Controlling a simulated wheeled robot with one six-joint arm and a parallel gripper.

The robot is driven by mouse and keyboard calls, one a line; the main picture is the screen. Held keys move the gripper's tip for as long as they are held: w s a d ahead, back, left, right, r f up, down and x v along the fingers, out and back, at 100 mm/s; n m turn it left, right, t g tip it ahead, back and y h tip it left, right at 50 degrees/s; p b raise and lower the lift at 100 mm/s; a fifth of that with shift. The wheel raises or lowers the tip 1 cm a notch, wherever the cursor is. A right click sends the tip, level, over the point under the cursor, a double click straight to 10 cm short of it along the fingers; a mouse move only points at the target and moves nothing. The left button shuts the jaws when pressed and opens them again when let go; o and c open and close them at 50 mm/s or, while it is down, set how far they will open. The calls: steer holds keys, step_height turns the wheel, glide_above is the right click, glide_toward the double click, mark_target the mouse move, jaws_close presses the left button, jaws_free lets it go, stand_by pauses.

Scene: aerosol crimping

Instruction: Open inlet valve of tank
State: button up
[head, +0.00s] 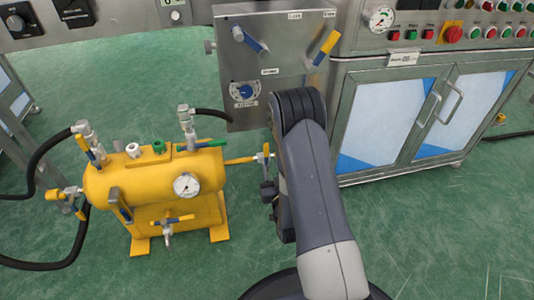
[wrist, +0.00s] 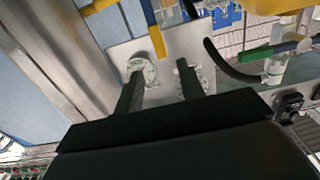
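The yellow tank (head: 150,183) stands on the floor at the left of the head view, with a round gauge (head: 186,185) on it. Its top valves have a blue handle (head: 92,157) at left and a green handle (head: 212,143) at right; a yellow handle (head: 240,161) sticks out at its right end. I cannot tell which is the inlet valve. In the wrist view, a green handle (wrist: 268,51) lies at upper right. My gripper (wrist: 160,69) is open, its two black fingers apart with nothing seen between them. In the head view my arm largely hides it, right of the tank.
A steel panel (head: 285,87) behind has a blue handle (head: 249,39), a yellow handle (head: 329,43) and a blue dial (head: 244,91). A steel cabinet (head: 345,107) stands at right. Black hoses (head: 45,150) run from the tank's left. Green floor in front is clear.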

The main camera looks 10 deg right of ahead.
mark_target(267, 149)
steer(key=w+b, duration=0.2)
steer(key=w, duration=0.8)
steer(key=shift+w+r, duration=0.1)
steer(key=shift+w, duration=0.1)
jaws_close()
